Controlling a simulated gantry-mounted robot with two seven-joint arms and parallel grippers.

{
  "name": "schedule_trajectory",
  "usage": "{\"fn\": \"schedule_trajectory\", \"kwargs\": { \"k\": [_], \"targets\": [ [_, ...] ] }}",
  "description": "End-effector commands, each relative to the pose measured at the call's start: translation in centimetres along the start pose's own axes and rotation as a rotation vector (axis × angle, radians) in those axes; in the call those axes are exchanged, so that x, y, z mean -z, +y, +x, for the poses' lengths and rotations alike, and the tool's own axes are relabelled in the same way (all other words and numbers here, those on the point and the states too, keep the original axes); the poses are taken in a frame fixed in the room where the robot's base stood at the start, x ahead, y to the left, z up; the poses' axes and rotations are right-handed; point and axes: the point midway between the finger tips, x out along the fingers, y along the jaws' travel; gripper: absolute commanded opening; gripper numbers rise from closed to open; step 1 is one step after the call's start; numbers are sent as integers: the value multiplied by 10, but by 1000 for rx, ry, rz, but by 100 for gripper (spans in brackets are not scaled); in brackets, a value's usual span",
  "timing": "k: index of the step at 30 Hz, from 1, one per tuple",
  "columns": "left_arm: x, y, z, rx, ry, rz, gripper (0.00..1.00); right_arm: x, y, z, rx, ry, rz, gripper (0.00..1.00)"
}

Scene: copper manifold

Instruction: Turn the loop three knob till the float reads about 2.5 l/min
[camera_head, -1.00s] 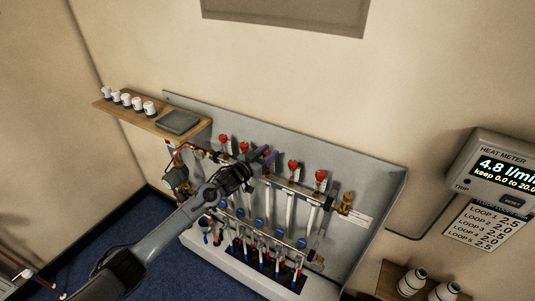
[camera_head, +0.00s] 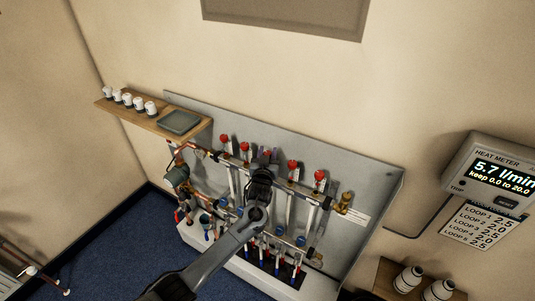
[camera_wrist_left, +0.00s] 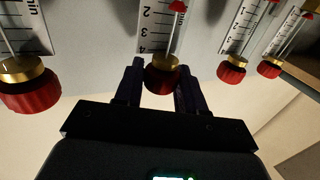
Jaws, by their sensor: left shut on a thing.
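My left gripper (camera_head: 265,157) is at the third red knob in the row on the manifold. In the left wrist view its two dark fingers (camera_wrist_left: 161,85) stand on either side of the loop three knob (camera_wrist_left: 164,80), shut on it. The knob is hidden behind the gripper in the head view. Above the knob in the wrist view is the loop three flow scale (camera_wrist_left: 152,30), with 2, 3 and 4 legible. Its red float (camera_wrist_left: 177,6) shows at the top edge, near the 2. My right gripper is not in view.
Other red knobs flank this one, such as one on the right (camera_head: 292,165) and one on the left (camera_head: 244,148). The heat meter (camera_head: 490,172) reads 5.7 l/min. A loop chart (camera_head: 482,226) hangs below it. A wooden shelf (camera_head: 135,116) holds several white caps.

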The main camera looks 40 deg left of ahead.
Motion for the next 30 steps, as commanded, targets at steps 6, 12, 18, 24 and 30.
{"fn": "schedule_trajectory", "kwargs": {
  "k": [6, 12, 18, 24, 30],
  "targets": [
    [-1, 2, 0, 129, 2, -3, 9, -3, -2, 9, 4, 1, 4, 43],
    [-1, 1, 0, 198, 2, -2, 9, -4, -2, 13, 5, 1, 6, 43],
    [0, 0, 0, 225, 3, 0, 9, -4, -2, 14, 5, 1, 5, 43],
    [0, 0, 0, 227, 3, -1, 9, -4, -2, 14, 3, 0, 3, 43],
    [0, 0, 0, 226, 3, -1, 47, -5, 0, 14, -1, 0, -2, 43]
  ]
}}
